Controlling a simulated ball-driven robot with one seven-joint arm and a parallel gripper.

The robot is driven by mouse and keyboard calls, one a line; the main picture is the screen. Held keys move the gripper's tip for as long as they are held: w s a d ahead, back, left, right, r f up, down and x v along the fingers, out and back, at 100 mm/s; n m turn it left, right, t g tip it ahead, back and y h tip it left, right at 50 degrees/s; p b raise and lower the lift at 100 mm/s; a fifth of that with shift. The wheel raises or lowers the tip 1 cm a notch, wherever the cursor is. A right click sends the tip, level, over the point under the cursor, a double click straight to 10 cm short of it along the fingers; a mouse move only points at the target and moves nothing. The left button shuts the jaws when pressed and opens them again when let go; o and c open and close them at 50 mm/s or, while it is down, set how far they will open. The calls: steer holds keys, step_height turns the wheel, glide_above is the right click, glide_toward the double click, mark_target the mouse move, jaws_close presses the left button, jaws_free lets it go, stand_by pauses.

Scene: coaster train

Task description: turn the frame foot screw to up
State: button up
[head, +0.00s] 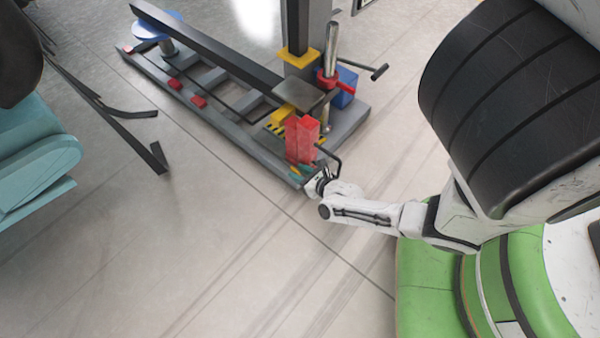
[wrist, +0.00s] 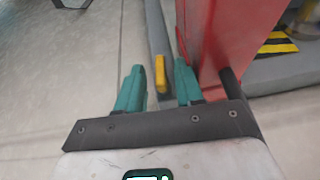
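My gripper (head: 303,171) is low at the near end of the grey machine frame (head: 243,149), beside a red upright block (head: 302,138). In the wrist view the two teal fingers of my gripper (wrist: 158,80) are apart. A small yellow piece (wrist: 161,73) shows in the gap between them, on or above a grey frame bar (wrist: 157,35). It also shows small in the head view (head: 295,170). It may be the foot screw; its up or down setting cannot be told. I cannot tell whether a finger touches it.
The red block (wrist: 225,40) stands close to the right finger. A dark bent crank (head: 332,158) is just beside my wrist. A red collar (head: 328,80) and a blue box (head: 345,86) sit further back. Open floor (head: 210,250) lies in front and left.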

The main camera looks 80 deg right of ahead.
steer(key=shift+w+a+m+g+h, duration=0.1)
steer(key=shift+m+g+h, duration=0.7)
steer(key=shift+m, duration=0.15)
steer(key=shift+w+a+m+g+h, duration=0.1)
steer(key=shift+m+g+h, duration=0.65)
steer(key=shift+m, duration=0.2)
steer(key=shift+w+r+m+g+h+p, duration=0.1)
steer(key=shift+m+g+h+p, duration=0.15)
steer(key=shift+m+g+p, duration=0.25)
